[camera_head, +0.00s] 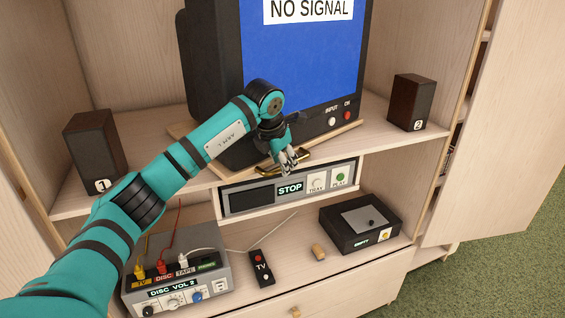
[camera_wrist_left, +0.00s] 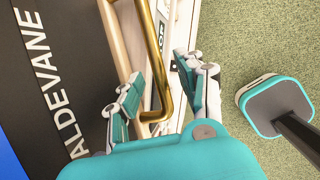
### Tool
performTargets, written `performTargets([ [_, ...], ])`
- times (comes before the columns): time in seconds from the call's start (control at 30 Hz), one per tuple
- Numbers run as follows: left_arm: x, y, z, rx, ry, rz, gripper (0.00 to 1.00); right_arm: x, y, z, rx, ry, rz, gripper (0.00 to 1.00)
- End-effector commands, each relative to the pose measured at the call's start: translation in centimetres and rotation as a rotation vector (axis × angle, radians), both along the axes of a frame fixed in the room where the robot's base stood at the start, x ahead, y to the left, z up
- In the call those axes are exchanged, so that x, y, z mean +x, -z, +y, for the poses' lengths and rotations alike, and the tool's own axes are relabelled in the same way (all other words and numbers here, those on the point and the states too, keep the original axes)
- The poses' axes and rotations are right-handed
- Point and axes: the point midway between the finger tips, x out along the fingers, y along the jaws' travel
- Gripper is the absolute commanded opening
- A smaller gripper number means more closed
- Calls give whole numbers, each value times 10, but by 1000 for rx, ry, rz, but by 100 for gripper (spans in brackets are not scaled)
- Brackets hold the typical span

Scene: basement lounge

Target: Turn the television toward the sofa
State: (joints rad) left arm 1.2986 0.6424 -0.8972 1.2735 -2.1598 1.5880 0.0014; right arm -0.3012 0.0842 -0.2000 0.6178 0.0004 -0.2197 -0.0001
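The television (camera_head: 225,50) is a black set with a blue screen reading NO SIGNAL. It stands on a wooden board (camera_head: 345,128) on the cabinet's upper shelf, its screen facing forward and slightly right. A brass handle (camera_head: 303,154) sits at the board's front edge. My left gripper (camera_head: 288,160) is at this handle. In the left wrist view its fingers are apart, with the brass handle (camera_wrist_left: 160,60) between them; I cannot tell whether either finger touches it. The television's dark bezel (camera_wrist_left: 45,70) fills the left of that view. The sofa and my right gripper are not in view.
Speaker 1 (camera_head: 95,150) and speaker 2 (camera_head: 411,102) flank the television. Below are a STOP player (camera_head: 250,196), a black box (camera_head: 358,226), a DISC VOL 2 unit (camera_head: 215,268) with cables, and a TV remote (camera_head: 262,269). An open cabinet door (camera_head: 510,130) stands right.

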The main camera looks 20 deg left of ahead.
Motion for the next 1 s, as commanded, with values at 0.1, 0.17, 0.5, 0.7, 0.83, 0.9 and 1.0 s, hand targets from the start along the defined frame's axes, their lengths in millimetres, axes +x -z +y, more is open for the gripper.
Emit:
performTargets([
  [0.1, -8, -20, 0, 0, 1, -5, 38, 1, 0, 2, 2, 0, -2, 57],
  [0.17, -13, -33, 0, 1, 2, -7, 38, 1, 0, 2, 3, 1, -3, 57],
  [0.5, -39, -90, -3, 0, 1, -4, 38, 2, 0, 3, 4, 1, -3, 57],
  [0.7, -45, -101, -3, 0, 2, -3, 38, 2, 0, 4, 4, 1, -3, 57],
  [0.83, -46, -101, -3, 0, 2, -2, 38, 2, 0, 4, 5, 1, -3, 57],
  [0.9, -46, -101, -3, 0, 2, -2, 38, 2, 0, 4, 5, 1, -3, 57],
  [1.0, -45, -101, -3, 0, 2, -2, 38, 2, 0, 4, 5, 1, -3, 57],
])
